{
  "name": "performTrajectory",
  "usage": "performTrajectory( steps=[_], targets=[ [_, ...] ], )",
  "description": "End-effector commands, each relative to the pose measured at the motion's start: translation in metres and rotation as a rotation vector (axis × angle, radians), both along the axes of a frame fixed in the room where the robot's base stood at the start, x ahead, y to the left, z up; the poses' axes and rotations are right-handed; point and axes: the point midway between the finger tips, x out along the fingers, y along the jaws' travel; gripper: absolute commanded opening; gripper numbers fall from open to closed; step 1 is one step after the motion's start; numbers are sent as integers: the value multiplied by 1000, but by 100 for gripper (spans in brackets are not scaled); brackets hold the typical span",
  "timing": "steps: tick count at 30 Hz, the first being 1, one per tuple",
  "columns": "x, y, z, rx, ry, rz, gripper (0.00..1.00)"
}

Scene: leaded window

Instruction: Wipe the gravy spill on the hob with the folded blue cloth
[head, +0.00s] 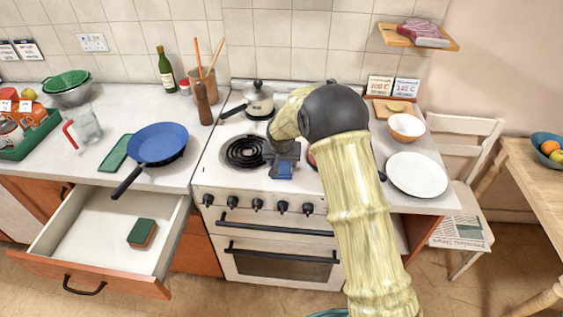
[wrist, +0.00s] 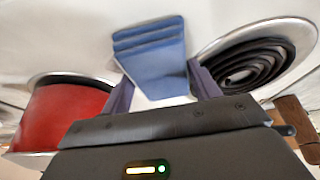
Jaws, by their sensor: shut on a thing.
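The folded blue cloth (head: 284,171) is between the fingers of my gripper (head: 283,162), over the front middle of the hob (head: 220,172). In the wrist view the cloth (wrist: 150,58) shows as stacked blue layers between the two fingers of my gripper (wrist: 162,90), which is shut on it. I cannot tell whether the cloth touches the hob top. No gravy spill shows in either view; my arm, gripper and cloth hide part of the hob.
A black coil burner (head: 245,151) lies left of my gripper. A red pot (wrist: 65,115) stands on the other side, mostly hidden by my arm in the head view. A lidded saucepan (head: 258,99) stands behind. A blue frying pan (head: 157,144) sits left; the drawer (head: 90,225) below is open.

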Motion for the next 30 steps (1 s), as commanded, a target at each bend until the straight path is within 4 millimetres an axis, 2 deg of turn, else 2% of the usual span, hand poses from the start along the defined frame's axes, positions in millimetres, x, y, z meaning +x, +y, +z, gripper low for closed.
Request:
performTrajectory(
  steps=[17,30],
  targets=[
    [36,-1,2,0,0,0,43],
    [37,-1,4,1,-1,0,43]
  ],
)
